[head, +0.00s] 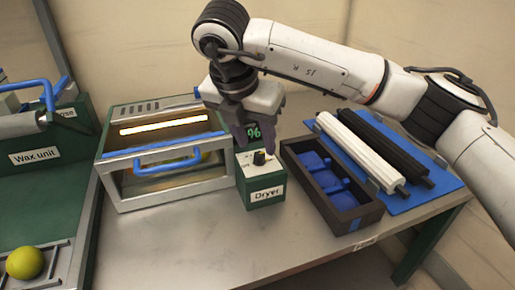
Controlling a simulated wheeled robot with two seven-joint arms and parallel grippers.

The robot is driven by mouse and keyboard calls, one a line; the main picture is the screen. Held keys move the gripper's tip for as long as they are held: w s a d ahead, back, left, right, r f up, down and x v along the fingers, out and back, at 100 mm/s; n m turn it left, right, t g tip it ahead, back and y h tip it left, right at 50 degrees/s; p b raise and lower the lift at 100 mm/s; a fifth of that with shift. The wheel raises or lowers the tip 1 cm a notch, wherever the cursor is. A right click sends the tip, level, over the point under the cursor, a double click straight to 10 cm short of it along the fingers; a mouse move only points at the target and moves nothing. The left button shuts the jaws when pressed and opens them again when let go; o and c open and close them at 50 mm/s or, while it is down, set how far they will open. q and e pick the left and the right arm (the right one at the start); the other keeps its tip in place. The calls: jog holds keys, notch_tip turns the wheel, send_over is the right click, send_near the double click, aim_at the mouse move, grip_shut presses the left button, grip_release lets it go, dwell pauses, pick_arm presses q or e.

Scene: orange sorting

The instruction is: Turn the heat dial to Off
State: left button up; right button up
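The heat dial (259,158) is a small black knob on the white sloping top of the green dryer control box (266,189), labelled "Dryer". The dial's marks are too small to read. My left gripper is out of view.
The dryer (165,199), with a blue handle and lit slot, stands left of the box. A dark tray (358,215) with blue inserts stands close on the right, beside rollers on a blue mat (407,200). The wax unit and a yellow-green fruit (25,263) are at left. The front table is clear.

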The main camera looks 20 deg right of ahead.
aim_at(259, 154)
jog(key=shift+x, duration=2)
grip_shut()
